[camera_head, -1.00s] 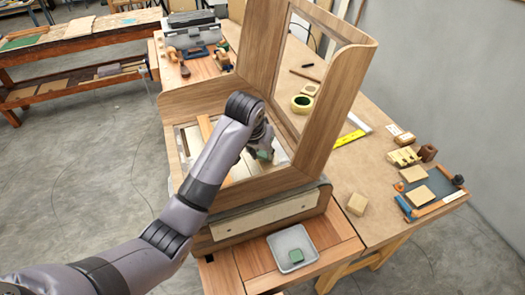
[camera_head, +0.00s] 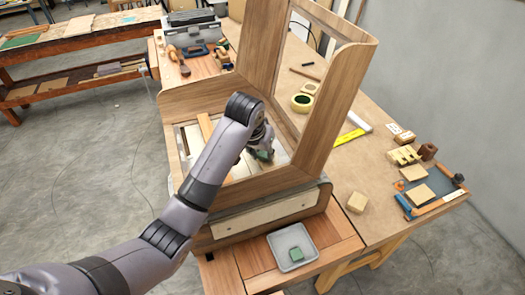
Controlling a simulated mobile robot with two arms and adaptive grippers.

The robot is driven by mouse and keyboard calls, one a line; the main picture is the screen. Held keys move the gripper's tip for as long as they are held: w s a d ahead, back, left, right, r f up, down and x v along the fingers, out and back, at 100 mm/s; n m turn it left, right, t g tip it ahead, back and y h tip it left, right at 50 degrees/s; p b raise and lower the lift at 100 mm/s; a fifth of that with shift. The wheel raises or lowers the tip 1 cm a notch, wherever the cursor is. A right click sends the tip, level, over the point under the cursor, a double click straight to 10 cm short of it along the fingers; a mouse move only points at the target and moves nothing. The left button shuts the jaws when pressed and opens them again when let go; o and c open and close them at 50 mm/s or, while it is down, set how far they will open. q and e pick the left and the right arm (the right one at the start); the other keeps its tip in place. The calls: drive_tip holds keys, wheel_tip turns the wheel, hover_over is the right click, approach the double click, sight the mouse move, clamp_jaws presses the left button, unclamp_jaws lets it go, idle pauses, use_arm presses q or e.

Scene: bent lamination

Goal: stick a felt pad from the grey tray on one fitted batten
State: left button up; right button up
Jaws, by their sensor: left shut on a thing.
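My left gripper (camera_head: 263,154) reaches down inside the bent wooden frame and is shut on a small green felt pad (camera_head: 266,155). The pad is low in the frame, near its floor; whether it touches a batten I cannot tell. One batten (camera_head: 206,127), light orange-brown, shows to the left of my arm inside the frame. My forearm and wrist hide much of the frame's inside. The grey tray (camera_head: 279,243) stands in front of the frame with another green felt pad (camera_head: 296,254) in it. My right gripper is not in view.
The tall curved wooden frame (camera_head: 338,110) walls in my gripper on several sides. A second bench (camera_head: 80,42) stands back left.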

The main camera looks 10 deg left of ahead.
use_arm(q)
drive_tip(key=shift+f, duration=0.3)
drive_tip(key=o, duration=0.9)
drive_tip(key=shift+r, duration=0.15)
drive_tip(key=shift+r, duration=3.35)
